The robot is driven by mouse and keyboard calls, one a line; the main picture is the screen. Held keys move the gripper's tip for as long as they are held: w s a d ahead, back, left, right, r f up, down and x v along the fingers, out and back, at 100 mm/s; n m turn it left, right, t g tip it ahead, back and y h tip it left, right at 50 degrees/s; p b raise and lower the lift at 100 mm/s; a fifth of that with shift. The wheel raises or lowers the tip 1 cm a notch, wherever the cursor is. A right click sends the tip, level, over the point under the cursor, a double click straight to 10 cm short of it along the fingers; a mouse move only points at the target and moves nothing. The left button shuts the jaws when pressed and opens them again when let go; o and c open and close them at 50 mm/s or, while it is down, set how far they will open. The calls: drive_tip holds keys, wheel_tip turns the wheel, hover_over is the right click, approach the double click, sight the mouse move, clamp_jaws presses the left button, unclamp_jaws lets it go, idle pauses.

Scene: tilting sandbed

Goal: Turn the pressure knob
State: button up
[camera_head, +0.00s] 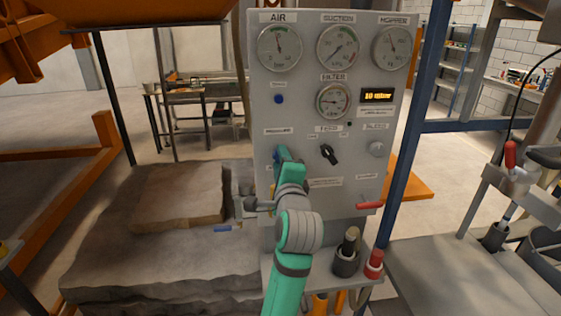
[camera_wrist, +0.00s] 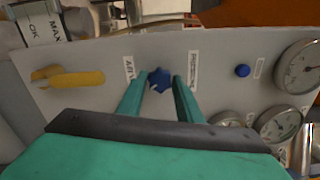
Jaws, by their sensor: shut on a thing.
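The pressure knob (camera_wrist: 160,80) is a blue, lobed knob on the grey control panel (camera_head: 270,105). In the wrist view it sits between the two green fingertips of my gripper (camera_wrist: 161,82), which is shut on it. A white label beside the knob reads "PRESSURE", seen sideways. In the head view my green arm reaches up to the panel's lower left. There my gripper (camera_head: 280,155) covers most of the knob, just below its label.
The panel has several round gauges, a blue button (camera_head: 278,99), a black feed knob (camera_head: 328,154), a grey bleed knob (camera_head: 376,149) and a red-handled lever (camera_head: 370,204). In the wrist view a yellow handle (camera_wrist: 75,79) lies left of my gripper. A stone slab (camera_head: 178,197) stands left.

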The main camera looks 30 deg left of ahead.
idle(0.3)
drive_tip(key=o, duration=1)
drive_tip(key=shift+o, duration=0.2)
drive_tip(key=v, duration=1)
drive_tip(key=shift+s+d, duration=0.3)
